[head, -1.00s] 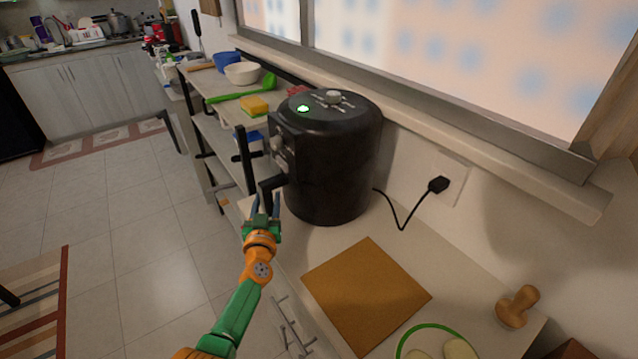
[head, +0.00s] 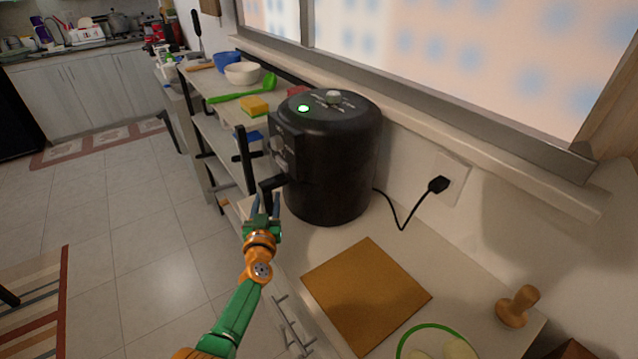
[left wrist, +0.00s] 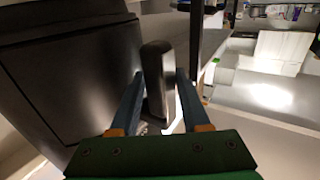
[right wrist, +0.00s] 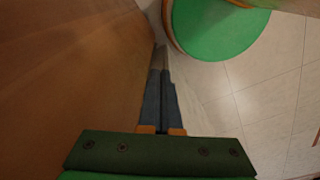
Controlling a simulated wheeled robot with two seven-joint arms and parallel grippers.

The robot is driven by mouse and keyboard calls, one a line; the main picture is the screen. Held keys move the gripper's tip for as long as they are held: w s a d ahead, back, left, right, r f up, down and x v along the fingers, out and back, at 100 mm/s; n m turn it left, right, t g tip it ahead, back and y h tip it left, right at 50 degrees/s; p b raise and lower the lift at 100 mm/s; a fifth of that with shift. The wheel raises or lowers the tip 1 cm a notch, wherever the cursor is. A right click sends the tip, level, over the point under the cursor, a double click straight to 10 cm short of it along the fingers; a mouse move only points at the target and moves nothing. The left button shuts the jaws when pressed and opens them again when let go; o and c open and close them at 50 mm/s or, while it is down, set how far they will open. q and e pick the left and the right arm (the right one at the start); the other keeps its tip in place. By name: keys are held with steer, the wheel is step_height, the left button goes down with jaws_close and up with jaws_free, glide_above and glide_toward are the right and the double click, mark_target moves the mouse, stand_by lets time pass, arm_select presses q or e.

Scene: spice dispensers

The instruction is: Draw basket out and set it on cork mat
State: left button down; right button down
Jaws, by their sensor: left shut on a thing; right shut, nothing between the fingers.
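The black air fryer (head: 335,160) stands on the counter by the wall, with its green light lit. Its basket sits inside the body, and the basket handle (head: 270,184) sticks out toward the lower left. My left gripper (head: 263,204) is at the handle. In the left wrist view its two blue fingers are on either side of the handle (left wrist: 157,80) and shut on it. The cork mat (head: 366,296) lies flat and empty on the counter in front of the fryer. My right gripper (right wrist: 162,75) is shut and empty; it is outside the head view.
A black cord runs from the fryer to a wall plug (head: 438,185). A wooden press (head: 517,306) and a green-rimmed dish (head: 432,330) are at the lower right. A shelf with a yellow sponge (head: 254,106) and a white bowl (head: 241,73) stands behind the fryer.

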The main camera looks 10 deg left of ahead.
arm_select(q)
steer(key=shift+s+a, duration=0.15)
steer(key=shift+s+a+p, duration=0.7)
steer(key=shift+s+a, duration=0.1)
steer(key=shift+s, duration=0.1)
steer(key=s+a+p, duration=0.2)
steer(key=s+a, duration=0.5)
steer(key=s, duration=0.1)
steer(key=shift+s+a, duration=0.3)
stand_by(2.3)
steer(key=shift+s+a, duration=1)
steer(key=shift+s, duration=0.05)
steer(key=shift+s+a, duration=1.35)
steer(key=shift+s, duration=0.15)
